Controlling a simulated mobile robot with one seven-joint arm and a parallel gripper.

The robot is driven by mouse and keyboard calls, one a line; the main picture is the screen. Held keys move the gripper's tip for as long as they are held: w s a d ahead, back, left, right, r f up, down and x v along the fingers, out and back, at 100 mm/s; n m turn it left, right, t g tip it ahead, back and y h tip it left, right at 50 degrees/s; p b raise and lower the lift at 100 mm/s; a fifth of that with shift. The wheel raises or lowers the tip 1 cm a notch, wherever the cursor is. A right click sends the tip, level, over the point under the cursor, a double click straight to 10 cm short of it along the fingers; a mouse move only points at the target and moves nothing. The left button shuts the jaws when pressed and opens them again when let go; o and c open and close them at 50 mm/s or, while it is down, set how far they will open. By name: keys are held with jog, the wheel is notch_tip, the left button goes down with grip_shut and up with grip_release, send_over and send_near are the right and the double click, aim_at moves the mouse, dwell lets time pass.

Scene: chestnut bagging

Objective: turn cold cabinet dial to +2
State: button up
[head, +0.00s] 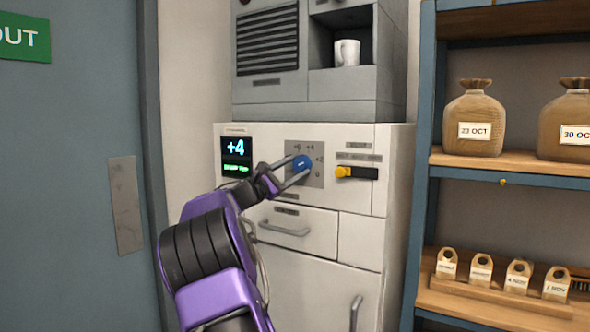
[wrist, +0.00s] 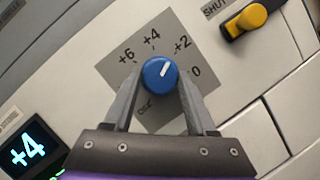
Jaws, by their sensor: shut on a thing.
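The blue cold cabinet dial (head: 301,162) sits on a grey plate on the white cabinet front. In the wrist view the dial (wrist: 160,73) has a white mark pointing up and right, between the printed +4 and +2. The plate (wrist: 128,72) also shows +6, 0 and a further label that is hard to read. My gripper (wrist: 160,82) is shut on the dial, with one finger on each side of it. The display (head: 237,151) reads +4 in green-white digits, with a smaller green line below that I cannot read.
A yellow-handled black switch (head: 356,173) is just right of the dial. Drawers and a door with handles (head: 284,229) lie below. A grey machine with a white mug (head: 347,52) stands on top. A shelf with labelled sacks (head: 474,120) is at right; a grey-blue door (head: 75,170) at left.

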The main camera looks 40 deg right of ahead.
jog(key=shift+r+m+g, duration=0.3)
jog(key=shift+m+g, duration=0.1)
jog(key=shift+m, duration=0.4)
jog(key=o, duration=1.4)
jog(key=shift+d+f, duration=0.15)
jog(key=shift+d, duration=0.05)
jog(key=shift+c, duration=0.2)
jog(key=shift+w, duration=0.1)
jog(key=shift+a+f, duration=0.1)
jog(key=shift+a+f, duration=0.1)
jog(key=shift+a, duration=0.15)
jog(key=v, duration=1.6)
jog(key=shift+a, duration=0.45)
